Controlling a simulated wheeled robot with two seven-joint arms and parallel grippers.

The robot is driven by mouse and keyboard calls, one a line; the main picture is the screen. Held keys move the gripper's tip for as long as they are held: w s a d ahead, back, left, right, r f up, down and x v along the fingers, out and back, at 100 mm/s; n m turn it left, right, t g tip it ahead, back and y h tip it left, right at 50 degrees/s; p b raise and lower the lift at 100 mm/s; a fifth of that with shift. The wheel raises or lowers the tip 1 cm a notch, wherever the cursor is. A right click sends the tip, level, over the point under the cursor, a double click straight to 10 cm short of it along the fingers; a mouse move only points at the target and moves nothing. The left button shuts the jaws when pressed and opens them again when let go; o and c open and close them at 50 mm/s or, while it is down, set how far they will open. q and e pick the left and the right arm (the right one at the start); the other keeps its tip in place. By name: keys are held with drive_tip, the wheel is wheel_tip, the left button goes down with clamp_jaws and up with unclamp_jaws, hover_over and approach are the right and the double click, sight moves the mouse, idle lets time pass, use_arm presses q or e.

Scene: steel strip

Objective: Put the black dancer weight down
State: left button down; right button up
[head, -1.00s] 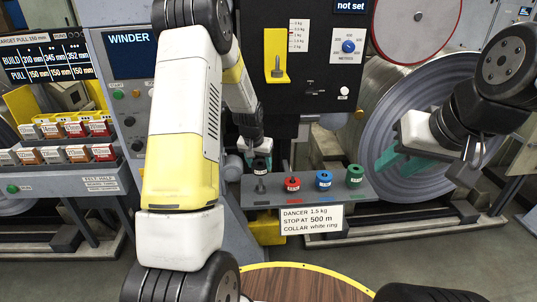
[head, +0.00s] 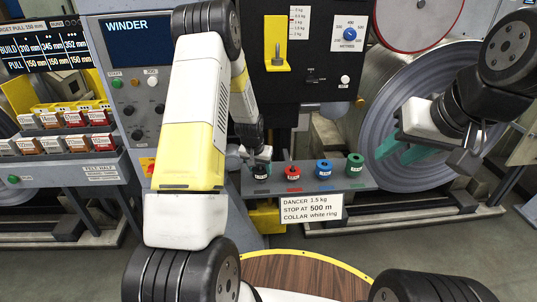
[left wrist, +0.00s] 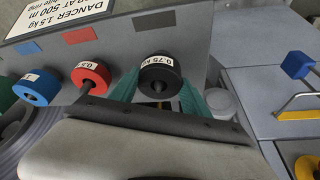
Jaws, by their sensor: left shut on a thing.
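The black dancer weight (head: 262,173) is at the left end of the grey shelf (head: 308,186), in line with the other weights and about level with them. In the left wrist view the black weight (left wrist: 160,73) shows a white 0.75 label. My left gripper (head: 257,155) is shut on it, with teal fingers on either side. Whether the weight bears on the shelf cannot be told. My right gripper (head: 405,152) is open and empty, in front of the large silver reel at the right.
A red weight (head: 293,172), a blue weight (head: 324,169) and a green weight (head: 354,165) stand to the right of the black one. A sign (head: 311,208) hangs at the shelf's front. A yellow bracket with a peg (head: 277,52) is on the panel above.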

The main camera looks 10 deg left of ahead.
use_arm(q)
drive_tip(key=shift+f, duration=0.3)
idle(0.5)
drive_tip(key=shift+c, duration=2.2)
unclamp_jaws()
drive_tip(key=shift+f, duration=0.1)
drive_tip(key=v, duration=0.8)
